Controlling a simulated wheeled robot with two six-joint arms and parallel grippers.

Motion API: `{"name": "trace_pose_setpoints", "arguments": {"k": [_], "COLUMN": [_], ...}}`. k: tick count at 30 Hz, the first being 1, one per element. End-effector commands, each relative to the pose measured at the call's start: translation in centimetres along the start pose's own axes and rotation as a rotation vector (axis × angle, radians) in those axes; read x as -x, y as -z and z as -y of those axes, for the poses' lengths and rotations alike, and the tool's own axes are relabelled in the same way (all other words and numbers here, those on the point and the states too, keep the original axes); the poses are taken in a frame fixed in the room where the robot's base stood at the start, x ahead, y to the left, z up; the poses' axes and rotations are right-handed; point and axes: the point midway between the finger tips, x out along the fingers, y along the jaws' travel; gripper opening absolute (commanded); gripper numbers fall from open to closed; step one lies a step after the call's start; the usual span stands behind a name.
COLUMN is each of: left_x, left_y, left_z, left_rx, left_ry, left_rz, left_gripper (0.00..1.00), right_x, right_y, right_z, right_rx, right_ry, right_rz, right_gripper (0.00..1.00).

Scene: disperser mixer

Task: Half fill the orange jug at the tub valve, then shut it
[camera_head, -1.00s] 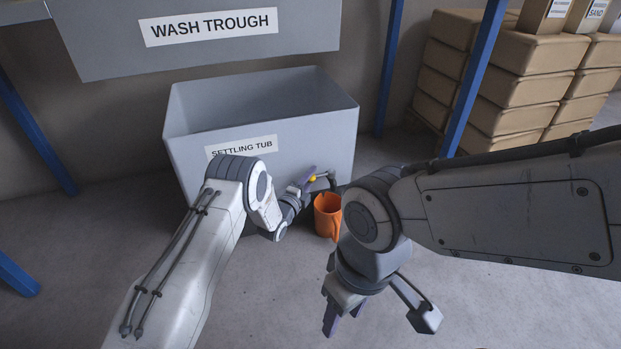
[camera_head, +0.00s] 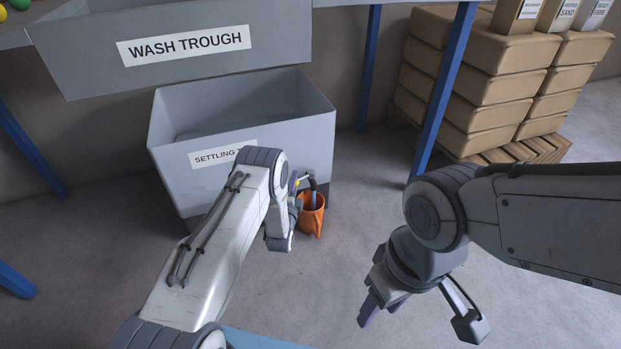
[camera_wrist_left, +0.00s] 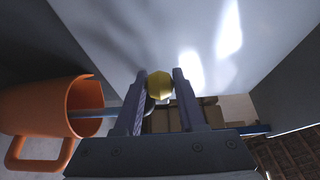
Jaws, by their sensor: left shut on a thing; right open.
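The orange jug (camera_head: 311,222) stands upright on the floor under the spout at the right end of the settling tub (camera_head: 170,175). My left gripper (camera_head: 297,183) is shut on the valve's yellow knob (camera_wrist_left: 159,85), between its fingers (camera_wrist_left: 160,80) in the left wrist view. A bluish stream (camera_head: 313,199) runs from the spout into the jug; it also shows in the left wrist view (camera_wrist_left: 87,113) at the jug's mouth. The level inside the jug is hidden. My right gripper (camera_head: 418,319) is open and empty, right of and nearer than the jug.
A blue post (camera_head: 442,95) stands right of the tub, before stacked sacks (camera_head: 480,75) on a pallet (camera_head: 515,150).

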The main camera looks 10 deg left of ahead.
Motion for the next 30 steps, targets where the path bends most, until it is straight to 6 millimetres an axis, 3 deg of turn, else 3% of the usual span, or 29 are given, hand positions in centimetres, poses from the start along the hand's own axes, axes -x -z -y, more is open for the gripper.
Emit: {"name": "trace_pose_setpoints", "arguments": {"k": [6,7,9,20,23,30], "left_x": [0.0,0.0,0.0,0.2,1.2,6.0], "left_y": [-0.1,-0.1,-0.1,0.0,0.0,0.0], "left_z": [-0.1,-0.1,-0.1,0.0,0.2,0.4], "left_rx": [-0.002,-0.002,-0.002,-0.001,-0.001,-0.001], "left_ry": [-0.001,-0.001,-0.001,0.0,-0.003,-0.006], "left_rz": [0.001,0.001,0.001,0.0,0.0,0.0], "left_gripper": [0.0,0.43,0.69,0.69,0.69,0.69], "right_x": [-0.1,-0.1,-0.1,0.2,0.9,3.6], "right_y": [0.0,0.0,0.0,0.0,0.1,0.2], "right_z": [0.0,0.0,0.0,0.0,0.1,0.3], "right_rx": [0.0,0.0,0.0,0.0,0.0,0.0], "right_ry": [0.0,0.0,0.0,0.0,0.0,0.0], "right_rz": [0.0,0.0,0.0,0.0,0.0,0.0], "right_gripper": [0.5,0.5,0.5,0.5,0.5,0.5]}}
